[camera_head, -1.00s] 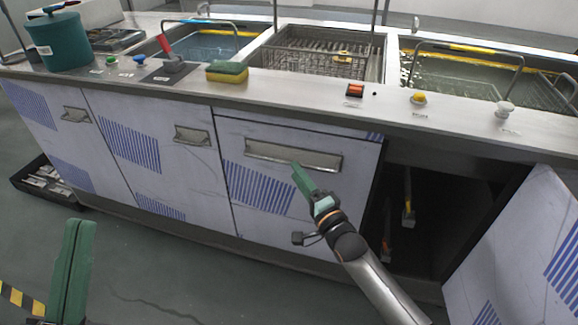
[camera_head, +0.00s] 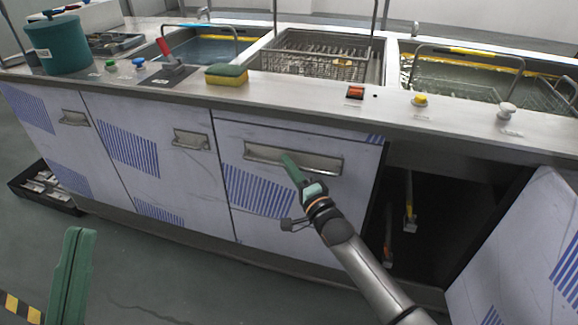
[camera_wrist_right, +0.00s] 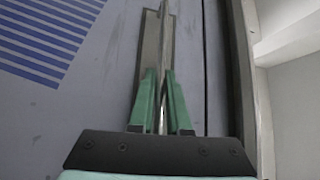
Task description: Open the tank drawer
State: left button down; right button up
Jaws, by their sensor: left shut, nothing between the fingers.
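The tank drawer (camera_head: 262,222) is the middle white front panel with blue stripes, and it looks flush with the cabinet. Its wide metal handle (camera_head: 322,163) is near the top of the panel. My right gripper (camera_head: 289,163) is at the middle of this handle. In the right wrist view, its two green fingers (camera_wrist_right: 161,85) stand apart on either side of the thin lip of the handle (camera_wrist_right: 165,45). I cannot tell whether they touch it. My left gripper (camera_head: 78,240) is shut and empty at the lower left, away from the cabinet.
An open cabinet door (camera_head: 530,255) swings out at the right beside a dark compartment. A sponge (camera_head: 226,75), a red-handled lever (camera_head: 166,52) and several knobs are on the counter (camera_head: 290,100). A black tray (camera_head: 42,190) lies on the floor at the left.

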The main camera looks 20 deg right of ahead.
grip_shut()
dwell(0.9)
jog(key=shift+s, duration=0.1)
